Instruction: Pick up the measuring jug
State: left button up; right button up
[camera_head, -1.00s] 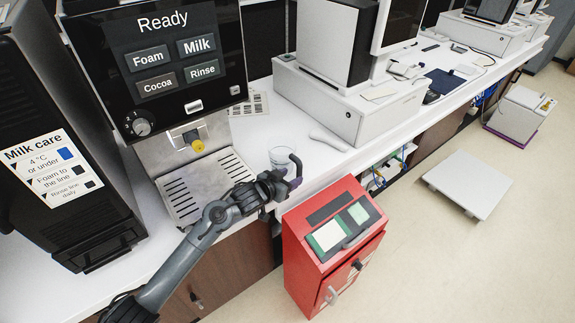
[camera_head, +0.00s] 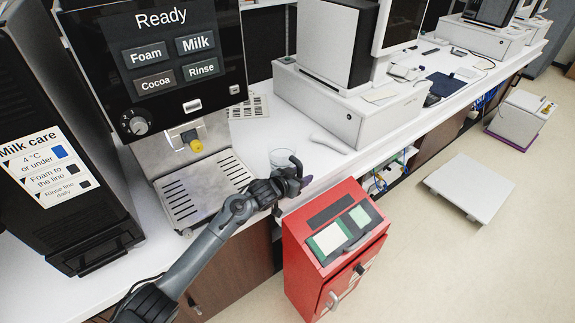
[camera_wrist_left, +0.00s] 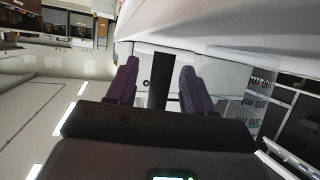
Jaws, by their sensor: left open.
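The measuring jug (camera_head: 283,156) is a small clear vessel. It stands on the white counter just right of the coffee machine's drip tray. My left gripper (camera_head: 298,178) is at the counter's front edge, on the near side of the jug, and hides its lower part. In the left wrist view, the open gripper (camera_wrist_left: 158,78) has two dark purple fingers with nothing held between them. A clear wall with mirrored "ml" markings, apparently the jug (camera_wrist_left: 262,100), shows right of the fingers. Contact with the jug cannot be told. My right gripper is not in view.
The coffee machine (camera_head: 150,60) with its drip tray (camera_head: 205,187) stands left of the jug. A white spoon-like item (camera_head: 330,144) lies to the right, before a white till base (camera_head: 350,108). A red cabinet (camera_head: 330,240) stands below the counter edge.

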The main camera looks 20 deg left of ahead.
pick_arm(q)
grip_shut()
jog(key=shift+r, duration=0.15)
